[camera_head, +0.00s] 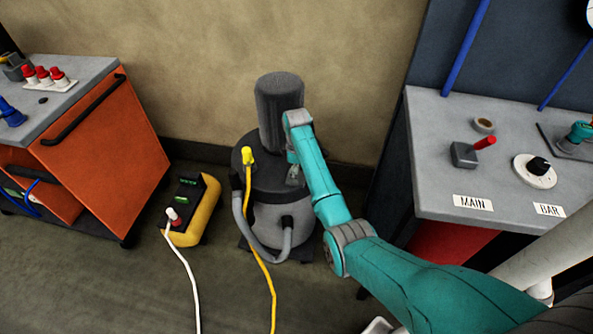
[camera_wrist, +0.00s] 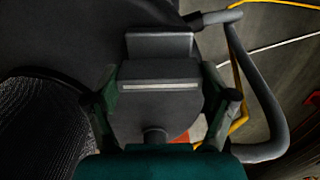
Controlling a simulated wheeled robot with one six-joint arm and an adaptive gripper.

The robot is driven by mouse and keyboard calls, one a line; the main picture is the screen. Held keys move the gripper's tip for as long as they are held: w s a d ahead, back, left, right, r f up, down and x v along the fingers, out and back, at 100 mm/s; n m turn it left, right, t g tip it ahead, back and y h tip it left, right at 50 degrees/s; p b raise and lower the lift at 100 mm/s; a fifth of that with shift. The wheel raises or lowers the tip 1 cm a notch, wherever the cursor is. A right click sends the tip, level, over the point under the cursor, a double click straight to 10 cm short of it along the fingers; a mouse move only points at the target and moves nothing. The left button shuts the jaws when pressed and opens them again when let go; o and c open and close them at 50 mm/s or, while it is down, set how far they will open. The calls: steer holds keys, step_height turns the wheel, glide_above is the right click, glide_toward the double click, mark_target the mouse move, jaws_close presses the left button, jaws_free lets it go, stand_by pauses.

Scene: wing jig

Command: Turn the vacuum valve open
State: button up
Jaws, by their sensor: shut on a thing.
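The vacuum machine (camera_head: 268,178) stands on the floor against the wall, a dark drum with a tall grey cylinder on top. My gripper (camera_head: 295,178) reaches down to its right side. In the wrist view my gripper (camera_wrist: 162,105) has one finger on each side of a dark grey knob (camera_wrist: 160,72) with a pale straight line across it, and is shut on it. The knob is hidden by my arm in the head view. On the right bench, a grey valve block (camera_head: 463,155) with a red lever (camera_head: 485,142) sits behind the MAIN label, away from my gripper.
A grey hose (camera_head: 243,218) loops in front of the machine; it also shows in the wrist view (camera_wrist: 260,85). A yellow cable (camera_head: 258,258) runs down from a yellow plug. A yellow power box (camera_head: 205,215) lies left, beside an orange cabinet (camera_head: 110,150). The right bench (camera_head: 435,125) stands close to my arm.

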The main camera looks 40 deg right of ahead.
steer(key=shift+f, duration=0.1)
steer(key=o, duration=1)
step_height(320, 180, up, 12)
stand_by(0.5)
